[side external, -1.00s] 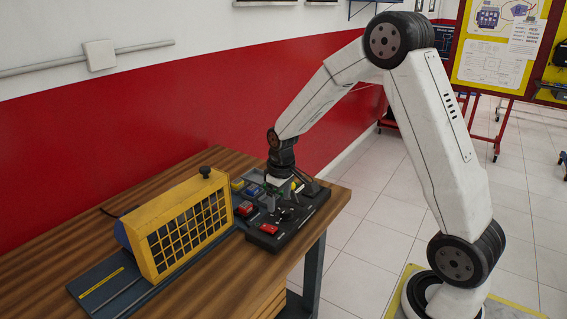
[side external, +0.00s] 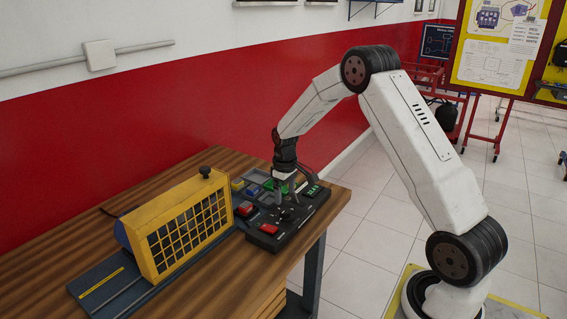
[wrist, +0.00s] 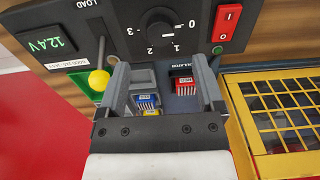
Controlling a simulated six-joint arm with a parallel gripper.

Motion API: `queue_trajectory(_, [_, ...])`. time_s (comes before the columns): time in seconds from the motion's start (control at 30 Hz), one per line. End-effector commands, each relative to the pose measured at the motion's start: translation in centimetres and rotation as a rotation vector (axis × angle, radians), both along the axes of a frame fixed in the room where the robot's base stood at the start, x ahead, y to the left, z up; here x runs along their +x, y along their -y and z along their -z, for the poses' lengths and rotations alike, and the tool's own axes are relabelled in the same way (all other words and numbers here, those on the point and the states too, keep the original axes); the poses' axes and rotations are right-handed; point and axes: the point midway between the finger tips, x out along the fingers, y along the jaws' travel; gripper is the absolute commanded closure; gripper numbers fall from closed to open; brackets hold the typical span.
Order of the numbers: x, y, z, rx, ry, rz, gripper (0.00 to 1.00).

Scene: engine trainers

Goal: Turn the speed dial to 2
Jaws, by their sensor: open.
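The speed dial (wrist: 160,30) is a round black knob on a black panel, with 0, 1, 2 and 3 printed around it. Its pointer setting is hard to tell. It also shows small and dark in the side view (side external: 287,214). My gripper (wrist: 160,66) is open and empty. In the wrist view its two fingers stand below the dial in the picture, apart from it. In the side view my gripper (side external: 286,184) is over the panel's far part, beyond the dial.
A yellow-knobbed load lever (wrist: 98,80) stands close beside one finger. A red rocker switch (wrist: 228,20) and a 12.4 V display (wrist: 47,45) flank the dial. Red (wrist: 184,84) and blue (wrist: 147,101) connectors lie beyond. A yellow caged unit (side external: 187,233) stands left of the panel.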

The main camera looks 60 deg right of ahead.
Motion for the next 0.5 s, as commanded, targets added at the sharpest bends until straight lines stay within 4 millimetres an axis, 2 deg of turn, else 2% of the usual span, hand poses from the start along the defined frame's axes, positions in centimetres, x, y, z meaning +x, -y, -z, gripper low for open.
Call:
queue_trajectory(0.3, [-0.1, -0.1, 4.0, 0.001, -0.002, 0.0, 0.14])
queue_trajectory(0.5, [0.0, 0.0, 5.7, 0.001, 0.0, 0.0, 0.14])
